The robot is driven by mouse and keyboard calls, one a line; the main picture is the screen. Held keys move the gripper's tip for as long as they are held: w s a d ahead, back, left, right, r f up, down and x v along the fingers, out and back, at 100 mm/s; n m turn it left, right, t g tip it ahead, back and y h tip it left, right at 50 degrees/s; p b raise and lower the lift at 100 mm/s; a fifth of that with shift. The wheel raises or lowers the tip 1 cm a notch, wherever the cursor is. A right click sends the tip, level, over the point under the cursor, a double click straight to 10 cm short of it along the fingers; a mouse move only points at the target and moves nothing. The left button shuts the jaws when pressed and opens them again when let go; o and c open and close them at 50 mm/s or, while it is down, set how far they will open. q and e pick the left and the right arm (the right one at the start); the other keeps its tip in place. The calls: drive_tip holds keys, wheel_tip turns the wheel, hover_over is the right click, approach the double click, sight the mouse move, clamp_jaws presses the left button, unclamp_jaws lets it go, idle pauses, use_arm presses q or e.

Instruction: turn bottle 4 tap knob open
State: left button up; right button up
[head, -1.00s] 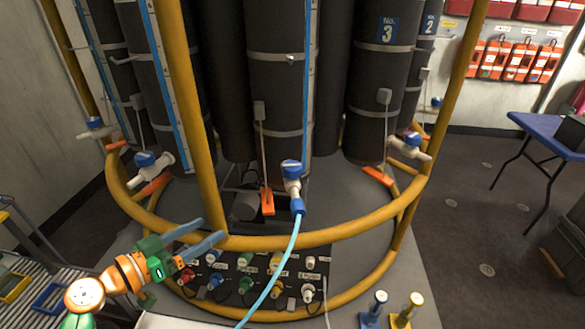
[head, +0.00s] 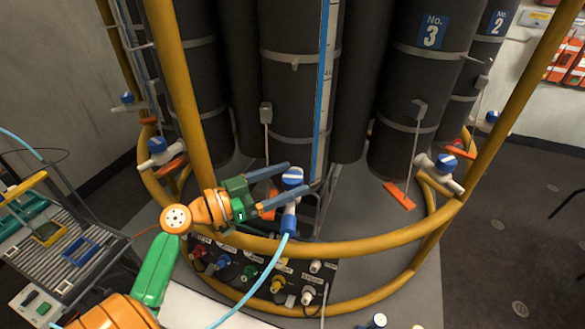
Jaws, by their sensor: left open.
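The blue tap knob (head: 292,175) tops a white tap (head: 289,209) at the foot of the dark middle bottle (head: 291,110), whose number does not show. A light blue hose (head: 262,278) runs down from this tap. My left gripper (head: 297,179) is open, its two blue-grey fingers reaching in from the left. In the picture the knob lies between the fingertips, one finger above it and one below. I cannot tell whether they touch it. My right gripper is not in view.
A yellow ring rail (head: 330,246) runs in front of the tap, with a yellow upright (head: 182,100) at left. Bottle No. 3 (head: 415,90) stands at right with its own tap (head: 440,170). A panel of coloured connectors (head: 262,275) lies below the rail.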

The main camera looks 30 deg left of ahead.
use_arm(q)
drive_tip(key=shift+w+d, duration=0.3)
drive_tip(key=shift+w, duration=0.2)
drive_tip(key=shift+w+d+f, duration=0.2)
drive_tip(key=shift+w, duration=0.2)
drive_tip(key=shift+s+a, duration=0.1)
drive_tip(key=shift+s, duration=0.1)
drive_tip(key=c, duration=0.5)
clamp_jaws()
drive_tip(key=shift+r+n+t+y+p, duration=0.15)
drive_tip(key=shift+n+t+y+p, duration=0.25)
drive_tip(key=shift+n+y+p, duration=0.35)
drive_tip(key=shift+r+n+t+y+p, duration=0.15)
drive_tip(key=shift+n+t+y+p, duration=0.25)
drive_tip(key=shift+y, duration=0.55)
drive_tip(key=n+y+p, duration=0.3)
drive_tip(key=y, duration=0.1)
drive_tip(key=shift+r+t+y+p, duration=0.15)
drive_tip(key=shift+t+y+p, duration=0.15)
drive_tip(key=shift+f+n+y+p, duration=0.2)
drive_tip(key=shift+n+y+p, duration=1.05)
drive_tip(key=shift+y, duration=0.55)
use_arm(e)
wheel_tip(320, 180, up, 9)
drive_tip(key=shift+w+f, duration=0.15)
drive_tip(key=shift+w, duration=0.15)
